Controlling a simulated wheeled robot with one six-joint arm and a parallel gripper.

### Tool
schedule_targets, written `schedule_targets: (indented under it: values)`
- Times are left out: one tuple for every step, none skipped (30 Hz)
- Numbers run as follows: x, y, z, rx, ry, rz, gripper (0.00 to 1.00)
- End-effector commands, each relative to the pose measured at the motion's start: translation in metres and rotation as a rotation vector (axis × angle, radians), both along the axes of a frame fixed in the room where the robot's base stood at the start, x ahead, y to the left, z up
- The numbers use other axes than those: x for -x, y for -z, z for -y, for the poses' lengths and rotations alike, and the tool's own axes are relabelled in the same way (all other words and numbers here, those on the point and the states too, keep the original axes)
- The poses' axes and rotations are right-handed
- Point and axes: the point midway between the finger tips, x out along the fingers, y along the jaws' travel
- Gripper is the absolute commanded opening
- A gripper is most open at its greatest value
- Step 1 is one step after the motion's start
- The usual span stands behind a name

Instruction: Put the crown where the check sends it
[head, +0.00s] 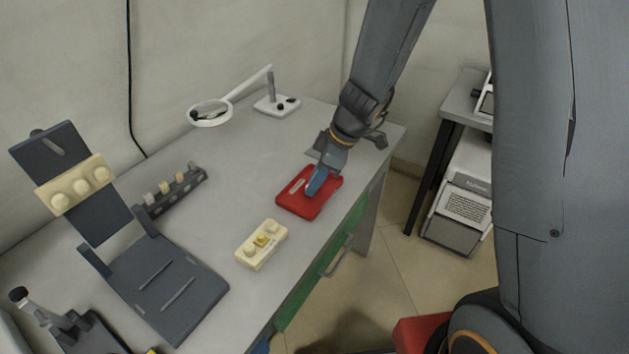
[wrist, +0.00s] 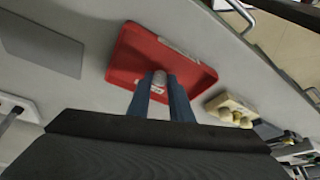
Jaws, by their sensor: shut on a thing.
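My gripper (head: 314,190) points down over the red tray (head: 318,207) near the right end of the bench. In the wrist view its two blue fingers (wrist: 163,90) are shut on a small pale grey piece, which looks like the crown (wrist: 159,77). I cannot tell whether the piece touches the tray (wrist: 128,58). In the head view the fingers hide it. A cream model block (head: 255,257) with pale knobs and a yellow middle part lies in front of the tray. A dark hinged device (head: 190,270) stands at left, with a cream knobbed block (head: 90,183) on its raised part.
A dark rack (head: 180,200) holds several small blanks. A magnifier (head: 232,97) on an arm stands at the back. A dark stand (head: 60,325) is at the near left. A green drawer front (head: 300,297) with a handle is below the bench edge.

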Motion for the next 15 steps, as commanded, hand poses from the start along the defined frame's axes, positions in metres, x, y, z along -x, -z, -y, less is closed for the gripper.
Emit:
schedule_targets:
  values:
    - [0.0,0.0018,-0.0006,0.0,-0.001,0.0,0.0]
    - [0.0,0.0022,-0.0007,0.0,-0.002,0.001,0.0]
    - [-0.0001,0.0023,-0.0007,0.0,-0.002,0.001,0.0]
    - [-0.0001,0.0021,-0.0007,0.001,-0.002,0.002,0.0]
    - [-0.0001,0.0021,-0.0007,0.001,-0.002,0.002,0.0]
    - [-0.0001,0.002,-0.0007,0.0,-0.001,0.002,0.0]
    - [-0.0001,0.002,-0.0007,0.0,-0.001,0.002,0.0]
    - [-0.0002,0.002,-0.0007,0.0,-0.001,0.002,0.0]
    - [-0.0003,0.0024,-0.0006,0.0,-0.001,0.002,0.0]
    - [-0.0004,0.0031,-0.0006,0.0,-0.001,0.002,0.0]
    - [-0.0004,0.0036,-0.0006,0.0,-0.001,0.002,0.0]
    - [-0.0005,0.0043,-0.0007,0.0,-0.001,0.002,0.0]
    - [-0.0005,0.0049,-0.0007,0.0,-0.001,0.002,0.0]
    - [-0.0005,0.0053,-0.0007,0.0,-0.001,0.002,0.0]
    - [-0.0005,0.0058,-0.0007,0.0,-0.001,0.002,0.0]
